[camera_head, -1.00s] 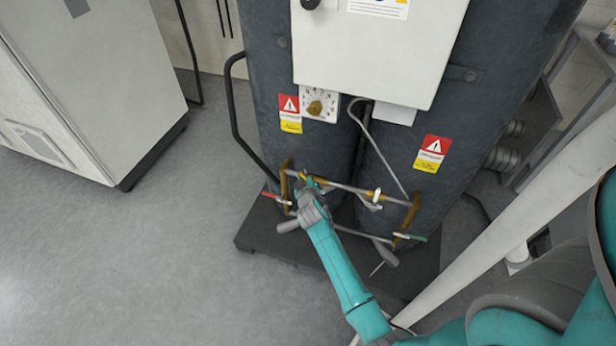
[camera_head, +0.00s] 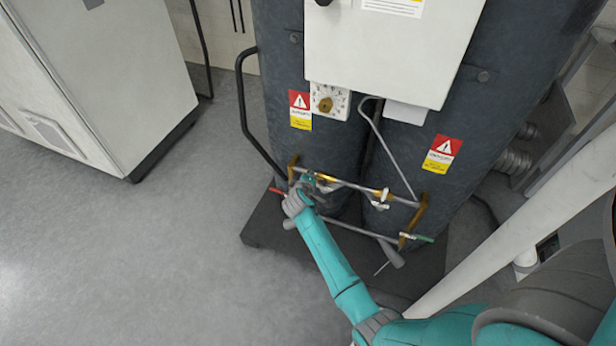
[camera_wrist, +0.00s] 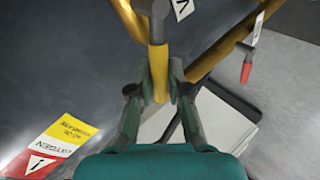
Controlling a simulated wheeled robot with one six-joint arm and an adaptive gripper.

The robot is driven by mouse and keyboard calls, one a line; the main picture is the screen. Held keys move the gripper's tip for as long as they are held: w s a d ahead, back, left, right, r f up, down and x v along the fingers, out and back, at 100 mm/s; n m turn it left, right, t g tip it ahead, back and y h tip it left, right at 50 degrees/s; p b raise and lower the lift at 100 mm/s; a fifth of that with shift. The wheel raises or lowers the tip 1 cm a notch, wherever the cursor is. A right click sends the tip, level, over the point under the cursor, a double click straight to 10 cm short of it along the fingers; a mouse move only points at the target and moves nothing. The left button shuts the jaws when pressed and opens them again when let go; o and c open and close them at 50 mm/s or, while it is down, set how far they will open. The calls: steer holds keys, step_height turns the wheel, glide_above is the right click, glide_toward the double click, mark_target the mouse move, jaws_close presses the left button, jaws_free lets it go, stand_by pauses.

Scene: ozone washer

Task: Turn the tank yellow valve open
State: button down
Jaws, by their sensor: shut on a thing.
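The yellow valve handle (camera_wrist: 158,73) hangs from a dark valve body (camera_wrist: 157,22) in the wrist view, between my fingers. My gripper (camera_wrist: 161,80) is shut on this handle, with one finger on each side of it. In the head view my gripper (camera_head: 314,182) is at the left part of the pipework low on the front of the dark tanks (camera_head: 335,145). The handle is small there and partly hidden by my gripper.
A red-handled valve (camera_wrist: 246,72) sits beside the grip, and a green-handled one (camera_head: 422,238) is at the right of the pipes. Brass pipes (camera_head: 413,218) surround the area. A white cabinet (camera_head: 110,70) stands left; the floor (camera_head: 150,260) between is clear.

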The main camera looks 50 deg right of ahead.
steer(key=c, duration=1.1)
jaws_free()
steer(key=v, duration=1.2)
